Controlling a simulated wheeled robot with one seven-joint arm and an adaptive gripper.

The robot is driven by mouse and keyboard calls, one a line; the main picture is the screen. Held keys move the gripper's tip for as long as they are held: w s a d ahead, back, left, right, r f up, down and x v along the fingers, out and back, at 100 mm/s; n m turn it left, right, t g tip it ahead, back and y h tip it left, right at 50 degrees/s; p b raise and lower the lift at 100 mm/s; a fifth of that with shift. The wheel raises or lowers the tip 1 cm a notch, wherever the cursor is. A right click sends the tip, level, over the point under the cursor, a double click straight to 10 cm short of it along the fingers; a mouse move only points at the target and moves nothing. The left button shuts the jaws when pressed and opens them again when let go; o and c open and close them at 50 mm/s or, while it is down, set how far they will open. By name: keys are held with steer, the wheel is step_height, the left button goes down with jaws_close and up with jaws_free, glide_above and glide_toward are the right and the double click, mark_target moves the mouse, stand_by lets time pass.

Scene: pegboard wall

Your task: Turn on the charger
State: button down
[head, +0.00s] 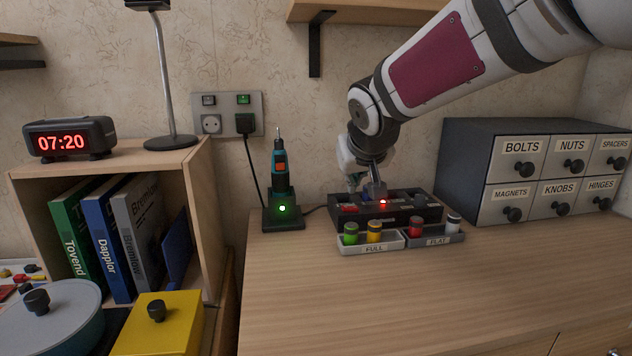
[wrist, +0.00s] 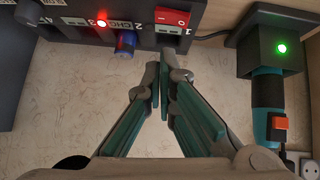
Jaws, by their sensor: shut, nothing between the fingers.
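The black charger (head: 428,212) stands on the wooden counter against the wall, behind two small trays. Its red rocker switch (wrist: 172,17) shows in the wrist view near the label 1; which way it is pressed I cannot tell. A red light (wrist: 101,22) glows beside the CHG label.
The FULL tray (head: 374,249) and FLAT tray (head: 437,239) hold batteries in front. A screwdriver (head: 280,165) stands in a green-lit dock (head: 283,224) at left. A labelled drawer cabinet (head: 470,160) stands at right. The counter's front is clear.

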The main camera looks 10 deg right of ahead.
steer(key=p+v, duration=0.3)
steer(key=v, duration=0.7)
steer(key=shift+d+r, duration=0.6)
steer(key=shift+d, duration=0.25)
steer(key=shift+s, duration=0.1)
steer(key=s+f+g, duration=0.3)
steer(key=s+f, duration=0.2)
steer(key=s, duration=0.7)
steer(key=s+d+f+g+y, duration=0.1)
steer(key=s+f+g, duration=0.25)
steer(key=s, duration=0.85)
steer(key=s+f+g, duration=0.2)
steer(key=s+f, duration=0.3)
steer(key=s, duration=0.7)
step_height(320, 180, up, 23)
steer(key=t+p, duration=0.3)
steer(key=p, duration=1.8)
steer(key=shift+w+m+t, duration=0.2)
steer(key=shift+m+t, duration=0.1)
steer(key=shift+t, duration=0.05)
